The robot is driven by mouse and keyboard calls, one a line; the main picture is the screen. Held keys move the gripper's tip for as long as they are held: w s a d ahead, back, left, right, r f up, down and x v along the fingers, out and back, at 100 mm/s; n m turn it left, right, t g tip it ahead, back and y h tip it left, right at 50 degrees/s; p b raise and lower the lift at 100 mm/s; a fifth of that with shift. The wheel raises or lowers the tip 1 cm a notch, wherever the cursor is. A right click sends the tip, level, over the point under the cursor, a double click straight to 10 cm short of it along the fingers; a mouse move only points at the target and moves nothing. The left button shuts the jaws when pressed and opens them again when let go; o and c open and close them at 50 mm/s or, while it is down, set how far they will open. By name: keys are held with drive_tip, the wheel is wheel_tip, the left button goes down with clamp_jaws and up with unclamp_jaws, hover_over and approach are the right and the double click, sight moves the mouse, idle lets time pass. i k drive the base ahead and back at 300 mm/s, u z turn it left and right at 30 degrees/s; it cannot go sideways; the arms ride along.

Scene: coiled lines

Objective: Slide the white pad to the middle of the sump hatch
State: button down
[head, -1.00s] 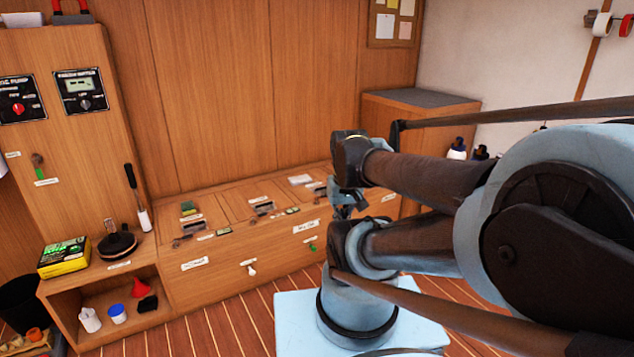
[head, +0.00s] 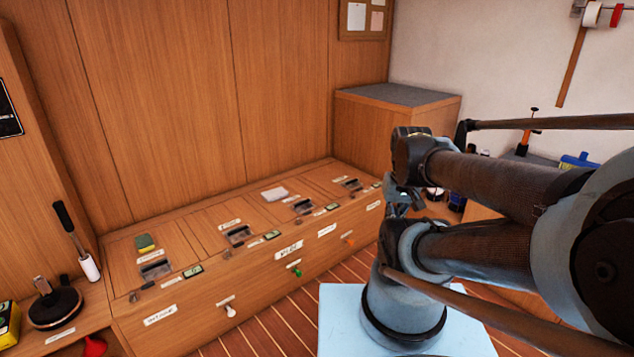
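A small white pad (head: 275,194) lies on the long wooden bench top, toward the back of the third hatch panel from the left. The hatch labels are too small to read, so I cannot tell which is the sump hatch. My gripper (head: 397,203) shows only as a small dark part at the bench's right end, right of the pad and apart from it. My arm hides much of it, and its fingers cannot be made out.
Recessed latches, including one at the left (head: 156,269), line the hatch fronts. A grey-topped cabinet (head: 398,95) stands at the right end. A black-handled tool (head: 76,240) stands at the left.

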sight(279, 193)
drive_tip(key=z, duration=0.05)
drive_tip(key=i, duration=1)
drive_tip(key=u, duration=0.3)
